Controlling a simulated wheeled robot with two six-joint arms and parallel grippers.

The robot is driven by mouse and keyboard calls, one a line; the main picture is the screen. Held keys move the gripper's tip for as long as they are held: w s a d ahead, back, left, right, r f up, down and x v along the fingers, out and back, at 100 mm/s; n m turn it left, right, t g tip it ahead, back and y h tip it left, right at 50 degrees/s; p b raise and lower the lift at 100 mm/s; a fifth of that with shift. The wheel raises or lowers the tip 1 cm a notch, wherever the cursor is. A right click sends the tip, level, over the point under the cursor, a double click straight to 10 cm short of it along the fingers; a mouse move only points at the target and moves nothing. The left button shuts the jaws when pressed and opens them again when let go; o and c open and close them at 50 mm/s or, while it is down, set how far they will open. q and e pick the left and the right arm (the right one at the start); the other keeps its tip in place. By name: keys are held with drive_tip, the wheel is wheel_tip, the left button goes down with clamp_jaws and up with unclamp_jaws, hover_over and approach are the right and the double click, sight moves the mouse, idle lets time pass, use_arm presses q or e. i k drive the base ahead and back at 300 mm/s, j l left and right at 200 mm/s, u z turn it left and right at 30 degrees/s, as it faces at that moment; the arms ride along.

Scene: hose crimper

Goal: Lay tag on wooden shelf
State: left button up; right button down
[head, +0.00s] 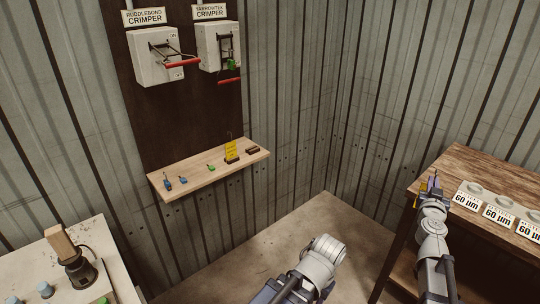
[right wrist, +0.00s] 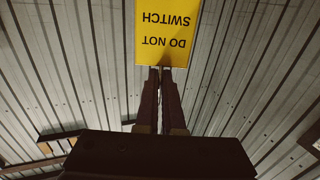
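The wooden shelf (head: 190,172) is mounted on the dark board at the left in the head view. A yellow tag (right wrist: 166,32) reading "DO NOT SWITCH" shows upside down in the right wrist view, between the fingertips of my right gripper (right wrist: 159,72). In the head view my right gripper (head: 433,182) is near the left end of the brown table, far right of the shelf, with a small bit of yellow beside it. My left arm shows at bottom centre; its gripper is not visible.
On the shelf stand a yellow sign (head: 231,150), a dark block (head: 252,150) and several small blue and green pieces. Two crimpers (head: 159,57) (head: 219,46) hang above. The brown table (head: 470,165) holds labelled cups. A white table (head: 40,270) is at lower left.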

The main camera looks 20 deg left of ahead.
sight(200, 160)
drive_tip(key=i+u, duration=0.15)
drive_tip(key=u, duration=0.3)
drive_tip(key=i+u, duration=0.15)
drive_tip(key=u, duration=0.25)
drive_tip(key=i+u, duration=0.15)
drive_tip(key=u, duration=0.3)
drive_tip(key=i+l+u, duration=0.15)
drive_tip(key=u, duration=0.25)
drive_tip(key=i+l+u, duration=0.15)
drive_tip(key=u, duration=0.25)
drive_tip(key=i+l+u, duration=0.2)
drive_tip(key=i+u, duration=0.15)
